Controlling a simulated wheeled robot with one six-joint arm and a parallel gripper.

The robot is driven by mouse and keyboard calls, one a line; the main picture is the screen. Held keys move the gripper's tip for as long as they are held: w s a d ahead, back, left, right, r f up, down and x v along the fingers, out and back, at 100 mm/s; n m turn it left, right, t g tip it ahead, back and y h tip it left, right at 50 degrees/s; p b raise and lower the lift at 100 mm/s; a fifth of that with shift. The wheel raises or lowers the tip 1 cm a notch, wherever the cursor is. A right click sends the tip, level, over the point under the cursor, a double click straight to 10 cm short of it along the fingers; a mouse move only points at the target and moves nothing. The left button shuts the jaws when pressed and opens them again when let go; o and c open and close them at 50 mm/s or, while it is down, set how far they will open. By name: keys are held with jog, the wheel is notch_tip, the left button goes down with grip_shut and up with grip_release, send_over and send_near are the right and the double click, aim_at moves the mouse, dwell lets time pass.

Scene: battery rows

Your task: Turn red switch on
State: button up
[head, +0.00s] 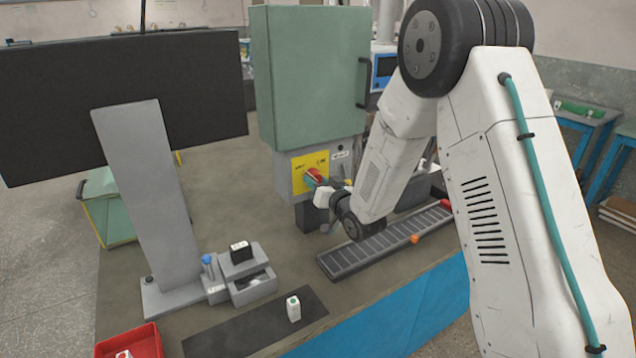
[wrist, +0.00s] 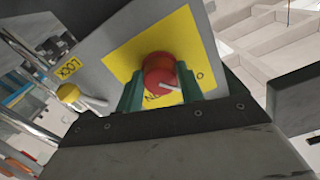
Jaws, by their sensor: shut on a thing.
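The red switch (wrist: 160,74) is a round red knob with a white pointer line, set on a yellow plate (wrist: 188,30) on a grey panel. In the head view the red switch (head: 314,174) shows on the front of the grey box under the green cabinet. My gripper (wrist: 165,85) is shut on the red switch, with one green finger on each side of it. The white line points to the lower right in the wrist view. The lettering on the plate is partly hidden by the knob and the fingers. In the head view my gripper (head: 321,184) reaches the panel from the right.
A yellow knob (wrist: 68,93) sits left of the plate in the wrist view. The green cabinet (head: 305,75) stands above the panel. A slotted grey rail (head: 385,242) lies below my arm. A monitor (head: 200,90), a red tray (head: 140,342) and a dark mat (head: 235,335) are at the left.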

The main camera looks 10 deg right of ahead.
jog(key=m, duration=0.8)
jog(key=shift+m, duration=0.4)
jog(key=m, duration=0.4)
jog(key=shift+m, duration=2)
jog(key=shift+s, duration=0.1)
jog(key=o, duration=1)
jog(key=shift+r, duration=0.1)
